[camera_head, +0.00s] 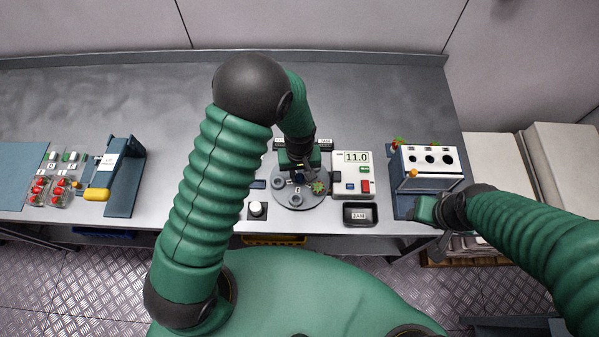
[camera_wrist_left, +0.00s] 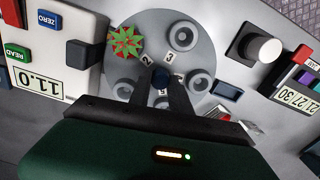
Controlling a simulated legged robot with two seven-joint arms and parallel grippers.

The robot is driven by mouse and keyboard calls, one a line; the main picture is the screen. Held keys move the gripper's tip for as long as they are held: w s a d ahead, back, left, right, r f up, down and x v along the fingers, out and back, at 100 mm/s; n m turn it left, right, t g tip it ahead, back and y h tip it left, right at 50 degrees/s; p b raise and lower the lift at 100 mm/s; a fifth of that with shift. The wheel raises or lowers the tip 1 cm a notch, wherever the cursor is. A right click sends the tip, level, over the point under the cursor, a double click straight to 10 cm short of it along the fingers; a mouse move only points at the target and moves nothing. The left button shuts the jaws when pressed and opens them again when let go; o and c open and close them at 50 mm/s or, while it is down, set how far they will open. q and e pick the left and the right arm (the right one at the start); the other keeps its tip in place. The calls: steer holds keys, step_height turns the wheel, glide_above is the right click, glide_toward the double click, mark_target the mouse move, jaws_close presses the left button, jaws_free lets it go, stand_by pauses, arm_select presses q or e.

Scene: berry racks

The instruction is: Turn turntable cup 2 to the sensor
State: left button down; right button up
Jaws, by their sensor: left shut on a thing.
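The round grey turntable (camera_wrist_left: 150,30) carries several ring-shaped cups and number labels. A red and green berry (camera_wrist_left: 125,42) sits over the cup position by label 2 (camera_wrist_left: 146,60), on the side toward the meter. The berry also shows in the head view (camera_head: 318,187). My left gripper (camera_wrist_left: 164,84) is shut on the dark blue centre knob (camera_wrist_left: 163,77) of the turntable. A dark block (camera_wrist_left: 88,54) juts from the meter beside the berry; I cannot tell for sure that it is the sensor. My right gripper (camera_head: 433,214) hangs near the table's front right edge, its jaws unclear.
The white meter (camera_head: 352,172) reads 11.0. A black tray (camera_head: 360,214) lies in front of it. A white-topped rack (camera_head: 430,158) with dark holes stands right. A round knob (camera_head: 257,209) stands left of the turntable. Red berries (camera_head: 40,190) sit far left. The table's back is clear.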

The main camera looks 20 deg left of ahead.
mark_target(301, 176)
arm_select(q)
steer(key=shift+s+d+f+n+p, duration=0.1)
steer(key=shift+s+n+p, duration=0.1)
steer(key=shift+n, duration=0.7)
steer(key=shift+s+f+n+p, duration=0.1)
steer(key=shift+s+n+p, duration=0.05)
steer(key=shift+n, duration=1.45)
steer(key=c, duration=1.2)
jaws_free()
steer(key=shift+w+r, duration=0.1)
steer(key=shift+w, duration=0.15)
steer(key=shift+r, duration=0.1)
steer(key=shift+r, duration=0.15)
step_height(301, 176, up, 16)
steer(key=shift+w+d+r+b, duration=0.1)
steer(key=shift+r+b, duration=0.1)
steer(key=shift+b, duration=0.25)
